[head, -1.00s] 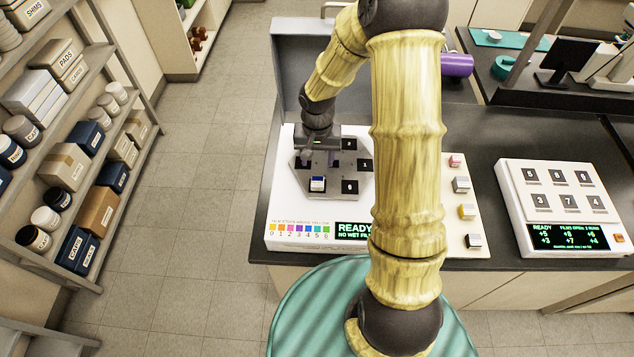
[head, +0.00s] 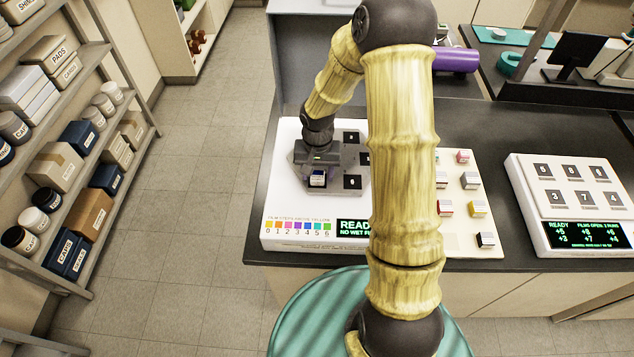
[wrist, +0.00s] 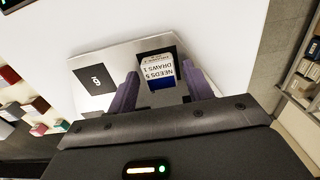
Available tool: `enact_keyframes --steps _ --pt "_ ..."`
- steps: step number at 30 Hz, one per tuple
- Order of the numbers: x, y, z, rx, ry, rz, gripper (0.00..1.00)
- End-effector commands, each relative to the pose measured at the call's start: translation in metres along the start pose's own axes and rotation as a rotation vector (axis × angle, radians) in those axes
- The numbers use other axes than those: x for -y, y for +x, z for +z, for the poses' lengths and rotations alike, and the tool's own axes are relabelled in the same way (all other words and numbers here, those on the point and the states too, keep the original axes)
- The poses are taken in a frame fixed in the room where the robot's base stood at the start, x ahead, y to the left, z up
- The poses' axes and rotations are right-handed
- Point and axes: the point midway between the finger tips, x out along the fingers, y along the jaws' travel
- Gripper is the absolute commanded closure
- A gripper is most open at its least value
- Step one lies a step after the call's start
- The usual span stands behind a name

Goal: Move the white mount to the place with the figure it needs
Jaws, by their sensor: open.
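The white mount (head: 318,179) stands on a black square at the front left of the grey hexagonal plate (head: 335,191). In the wrist view the mount (wrist: 157,70) shows a white top with upside-down print that seems to read "NEEDS 5, DRAWS 1", and a blue side. My gripper (head: 318,160) is just above and behind it. In the wrist view the open fingers of my gripper (wrist: 160,77) stand on either side of the mount, with gaps visible. Another numbered black square (head: 352,182) lies to its right, empty. My arm hides part of the plate.
A colour strip (head: 297,228) numbered 0 to 6 is on the front panel. Several coloured mounts, including a red one (head: 445,208) and a yellow one (head: 478,208), stand right of my arm. A white numbered panel (head: 580,200) with a green readout is farther right.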

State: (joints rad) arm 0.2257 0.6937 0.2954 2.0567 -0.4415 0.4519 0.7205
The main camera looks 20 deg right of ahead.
Motion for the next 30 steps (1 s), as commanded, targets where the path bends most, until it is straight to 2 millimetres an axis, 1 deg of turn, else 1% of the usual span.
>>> enact_keyframes --steps 2,18,20,21,26,27,30 --pt "0.0001 0.0038 0.0 0.0 0.0 0.0 0.49" --pt "0.0005 0.003 0.0001 0.0 0.0 -0.001 0.49" --pt "0.0004 0.003 0.0001 0.0 0.0 -0.001 0.59" --pt "0.0004 0.003 0.0001 0.0 0.0 -0.001 0.67" --pt "0.0003 0.003 0.0 0.0 0.0 -0.001 0.98" --pt "0.0003 0.003 0.0 0.0 0.0 -0.001 1.0" --pt "0.0003 0.0029 0.0 -0.001 0.0 -0.001 1.0"
